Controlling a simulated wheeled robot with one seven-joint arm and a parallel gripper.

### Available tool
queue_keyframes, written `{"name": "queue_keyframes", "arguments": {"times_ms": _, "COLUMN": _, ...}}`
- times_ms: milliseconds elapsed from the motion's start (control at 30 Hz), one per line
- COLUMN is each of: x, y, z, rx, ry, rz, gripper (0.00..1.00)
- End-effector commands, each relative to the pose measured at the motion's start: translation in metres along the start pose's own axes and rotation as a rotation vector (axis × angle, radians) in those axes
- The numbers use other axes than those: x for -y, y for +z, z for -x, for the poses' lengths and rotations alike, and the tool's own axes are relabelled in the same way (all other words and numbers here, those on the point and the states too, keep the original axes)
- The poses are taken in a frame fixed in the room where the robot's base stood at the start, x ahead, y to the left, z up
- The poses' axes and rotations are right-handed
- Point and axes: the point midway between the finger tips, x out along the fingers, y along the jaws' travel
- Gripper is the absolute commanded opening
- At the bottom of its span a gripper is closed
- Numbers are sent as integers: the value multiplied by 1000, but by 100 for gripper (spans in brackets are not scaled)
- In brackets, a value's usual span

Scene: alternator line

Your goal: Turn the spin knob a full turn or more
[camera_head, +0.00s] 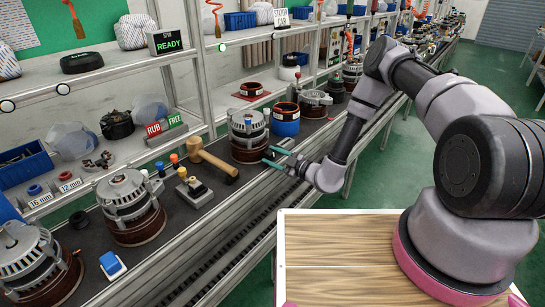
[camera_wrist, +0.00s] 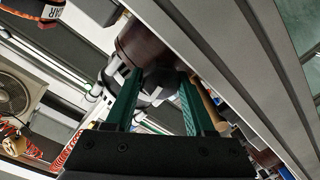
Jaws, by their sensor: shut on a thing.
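An alternator (camera_head: 246,126) with a silver housing stands upright on a brown round base (camera_head: 250,153) on the dark bench. My gripper (camera_head: 270,156) reaches it from the right, its teal fingers level at the side of the base. In the wrist view, my gripper (camera_wrist: 158,77) has its two green fingers on either side of a dark rounded knob (camera_wrist: 160,83), shut on it. The knob sits in front of the brown base (camera_wrist: 146,43). A display (camera_head: 167,41) on the shelf reads READY in green.
A wooden mallet (camera_head: 212,163) lies left of the alternator. More alternators (camera_head: 127,205) stand along the bench at left. The metal bench edge (camera_head: 225,215) runs below my gripper; the green floor is open at right.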

Motion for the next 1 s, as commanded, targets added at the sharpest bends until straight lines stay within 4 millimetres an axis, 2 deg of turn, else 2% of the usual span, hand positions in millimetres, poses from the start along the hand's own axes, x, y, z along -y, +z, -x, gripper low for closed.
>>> {"name": "queue_keyframes", "arguments": {"times_ms": 333, "x": 1, "y": 2, "z": 2, "rx": 9, "ry": 0, "rz": 149, "gripper": 0}}
{"name": "queue_keyframes", "arguments": {"times_ms": 900, "x": 1, "y": 2, "z": 2, "rx": 11, "ry": 0, "rz": 178, "gripper": 0}}
{"name": "queue_keyframes", "arguments": {"times_ms": 933, "x": 1, "y": 2, "z": 2, "rx": 11, "ry": 0, "rz": 178, "gripper": 62}}
{"name": "queue_keyframes", "arguments": {"times_ms": 1000, "x": 1, "y": 2, "z": 2, "rx": 11, "ry": 0, "rz": 178, "gripper": 84}}
